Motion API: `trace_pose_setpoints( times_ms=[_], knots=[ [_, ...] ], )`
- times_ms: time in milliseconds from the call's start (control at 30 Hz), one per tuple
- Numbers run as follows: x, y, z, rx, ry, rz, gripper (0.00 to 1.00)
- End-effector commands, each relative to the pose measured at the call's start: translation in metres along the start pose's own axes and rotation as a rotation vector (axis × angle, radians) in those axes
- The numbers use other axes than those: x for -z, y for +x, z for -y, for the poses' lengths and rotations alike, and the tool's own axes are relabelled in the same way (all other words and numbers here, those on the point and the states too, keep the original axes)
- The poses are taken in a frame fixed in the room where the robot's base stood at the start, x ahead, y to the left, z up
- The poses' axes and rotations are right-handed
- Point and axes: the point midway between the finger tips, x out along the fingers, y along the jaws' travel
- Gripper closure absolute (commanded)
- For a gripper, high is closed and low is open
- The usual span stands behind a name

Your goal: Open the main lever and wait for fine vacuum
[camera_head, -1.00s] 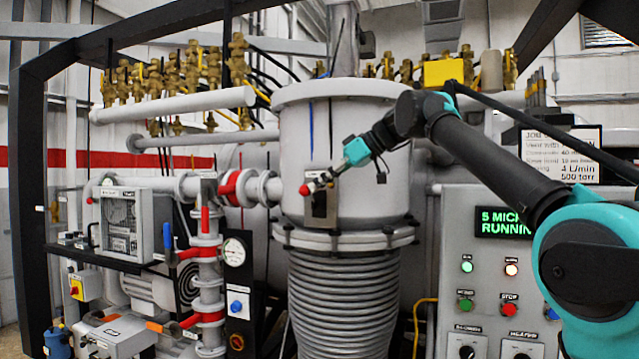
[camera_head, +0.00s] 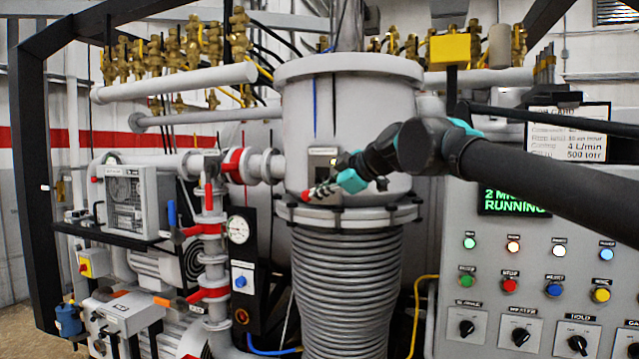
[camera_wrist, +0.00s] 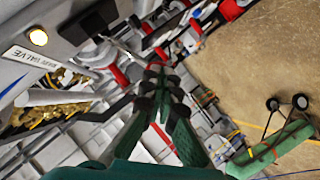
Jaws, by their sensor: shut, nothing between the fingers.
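The lever's red knob (camera_head: 305,196) appears low at the plate's left, just above the chamber flange. My gripper (camera_head: 318,191) is shut and empty beside the lever; I cannot tell whether they touch. Its two green fingers meet at the tips in the wrist view (camera_wrist: 160,75). The green display (camera_head: 513,202) reads 2 and RUNNING, with the unit partly hidden by my arm.
A control panel (camera_head: 480,268) with lit buttons and dials is at the right, under my arm. Red-collared pipes and a gauge (camera_head: 238,230) stand left of the chamber. Brass valves (camera_head: 195,45) line the pipe above. The ribbed bellows (camera_head: 345,290) is below.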

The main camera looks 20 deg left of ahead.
Motion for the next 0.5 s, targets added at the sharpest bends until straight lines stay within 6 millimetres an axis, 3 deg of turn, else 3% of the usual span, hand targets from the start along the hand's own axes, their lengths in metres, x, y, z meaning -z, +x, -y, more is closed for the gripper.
trace_pose_setpoints(
  times_ms=[500],
  knots=[
    [0.0007,-0.0003,-0.002,-0.022,-0.03,0.0,1.0]
  ],
)
